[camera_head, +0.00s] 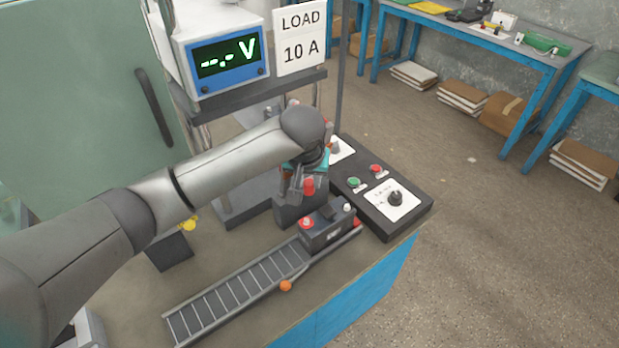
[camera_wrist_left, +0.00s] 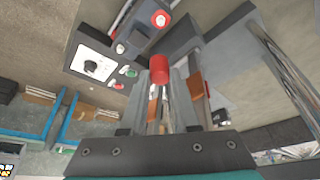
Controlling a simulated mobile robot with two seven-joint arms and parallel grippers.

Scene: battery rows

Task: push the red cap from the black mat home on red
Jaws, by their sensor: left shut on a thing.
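My left gripper (camera_head: 307,190) is shut on the red cap (camera_head: 308,186), which points down from the fingertips. In the left wrist view the red cap (camera_wrist_left: 160,68) sits between the two fingers. The dark battery (camera_head: 328,230) stands at the far end of the roller track. Its red terminal (camera_head: 306,223) is on the near-left side of its top and a pale terminal (camera_head: 347,207) is on the right. The cap is above and apart from the red terminal. My right gripper is not in view.
A control box (camera_head: 380,190) with green and red buttons and a black knob stands right of the battery. A meter (camera_head: 227,58) and a "LOAD 10 A" sign (camera_head: 300,38) stand behind. The roller track (camera_head: 235,290) runs to the front left. A dark patch (camera_head: 170,250) lies left.

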